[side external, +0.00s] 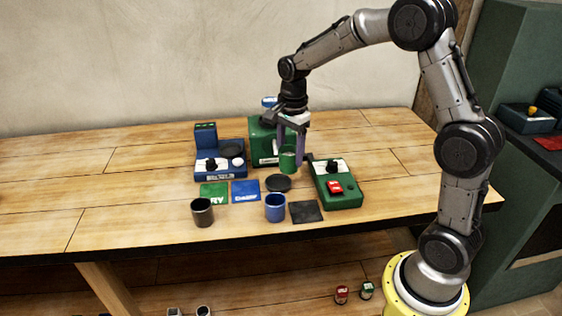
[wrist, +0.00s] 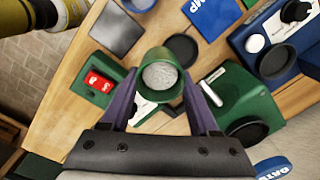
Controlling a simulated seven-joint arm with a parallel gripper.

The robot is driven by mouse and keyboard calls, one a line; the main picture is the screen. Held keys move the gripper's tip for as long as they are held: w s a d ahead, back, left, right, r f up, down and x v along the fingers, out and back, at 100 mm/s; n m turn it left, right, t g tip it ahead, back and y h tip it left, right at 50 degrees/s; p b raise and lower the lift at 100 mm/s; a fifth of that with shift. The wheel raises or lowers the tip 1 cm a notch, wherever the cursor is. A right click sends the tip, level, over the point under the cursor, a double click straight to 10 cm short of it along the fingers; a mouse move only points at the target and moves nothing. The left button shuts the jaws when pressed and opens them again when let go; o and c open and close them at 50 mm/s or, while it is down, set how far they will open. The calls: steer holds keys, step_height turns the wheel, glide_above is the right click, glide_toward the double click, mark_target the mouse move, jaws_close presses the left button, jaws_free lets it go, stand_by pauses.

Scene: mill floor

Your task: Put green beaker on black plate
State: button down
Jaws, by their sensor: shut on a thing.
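The green beaker (side external: 287,160) is upright between the fingers of my gripper (side external: 291,146), which is shut on it. In the wrist view the beaker (wrist: 157,72) shows pale grainy stuff inside, with a purple finger of my gripper (wrist: 158,88) on each side. The round black plate (side external: 278,184) lies bare on the table, just in front and slightly left of the beaker. It also shows in the wrist view (wrist: 183,48), beyond the beaker's rim. I cannot tell how far the beaker's base is above the table.
A green device with a red switch (side external: 335,188) stands close right, and a larger green machine (side external: 263,141) behind. A blue device (side external: 219,164) is left. A blue beaker (side external: 275,207), a dark beaker (side external: 202,212) and a black square mat (side external: 306,212) are in front. The table's left is clear.

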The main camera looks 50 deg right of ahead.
steer(key=s+a+r+n, duration=0.2)
steer(key=s+a+n, duration=0.1)
steer(key=s, duration=0.8)
steer(key=s+a+r+n, duration=0.3)
steer(key=s, duration=0.7)
steer(key=w+d+f, duration=0.1)
steer(key=w+f, duration=0.2)
steer(key=w, duration=0.1)
steer(key=w+f, duration=0.3)
steer(key=w, duration=0.1)
steer(key=w+d+f, duration=0.1)
steer(key=w+f, duration=0.2)
steer(key=w, duration=0.2)
steer(key=shift+d+f, duration=0.15)
steer(key=shift+d, duration=0.15)
steer(key=shift+w+f, duration=0.2)
steer(key=shift+f, duration=1.6)
steer(key=shift+f, duration=0.1)
steer(key=shift+c, duration=0.6)
jaws_free()
